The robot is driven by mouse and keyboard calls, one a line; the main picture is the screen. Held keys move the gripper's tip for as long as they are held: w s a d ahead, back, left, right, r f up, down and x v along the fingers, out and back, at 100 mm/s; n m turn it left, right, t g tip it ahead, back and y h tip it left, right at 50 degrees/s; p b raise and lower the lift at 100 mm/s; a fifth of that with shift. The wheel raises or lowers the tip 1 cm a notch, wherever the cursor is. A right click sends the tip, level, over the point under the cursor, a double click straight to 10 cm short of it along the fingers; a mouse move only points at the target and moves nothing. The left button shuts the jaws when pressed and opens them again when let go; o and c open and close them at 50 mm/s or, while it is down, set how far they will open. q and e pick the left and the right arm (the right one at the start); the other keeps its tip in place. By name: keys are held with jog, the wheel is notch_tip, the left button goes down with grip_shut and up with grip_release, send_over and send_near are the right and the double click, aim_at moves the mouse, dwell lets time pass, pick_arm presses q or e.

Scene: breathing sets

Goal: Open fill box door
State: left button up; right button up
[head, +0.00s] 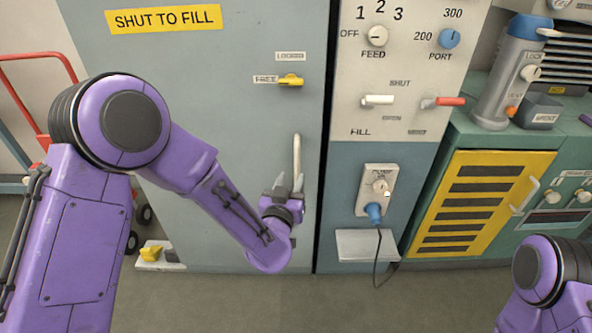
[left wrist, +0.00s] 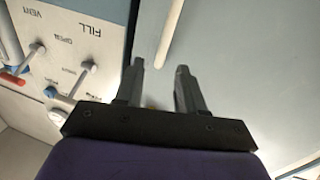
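The fill box door (head: 230,130) is a large grey panel with a yellow "SHUT TO FILL" label (head: 165,18); it looks closed. Its pale upright bar handle (head: 297,155) is near the right edge. A yellow latch (head: 290,80) above it points left toward the "FREE" label. My left gripper (head: 289,182) is at the handle's lower end. In the left wrist view the two dark fingers (left wrist: 160,70) are apart, and the handle (left wrist: 170,33) ends between or just beyond their tips; I cannot tell whether they touch. My right gripper is out of view.
Right of the door is a panel with fill and vent levers (head: 378,100), a socket with a blue plug (head: 375,212) and a cable. Further right is a green unit with a yellow grille (head: 475,200). A red trolley frame (head: 30,85) stands at the left.

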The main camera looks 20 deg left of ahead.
aim_at(297, 158)
pick_arm(q)
jog(key=shift+m, duration=0.4)
jog(key=w, duration=0.3)
jog(key=w+a, duration=0.1)
jog(key=w, duration=0.6)
jog(key=shift+w+a+r, duration=0.15)
jog(key=shift+w+a, duration=0.05)
jog(key=shift+w, duration=0.05)
grip_shut()
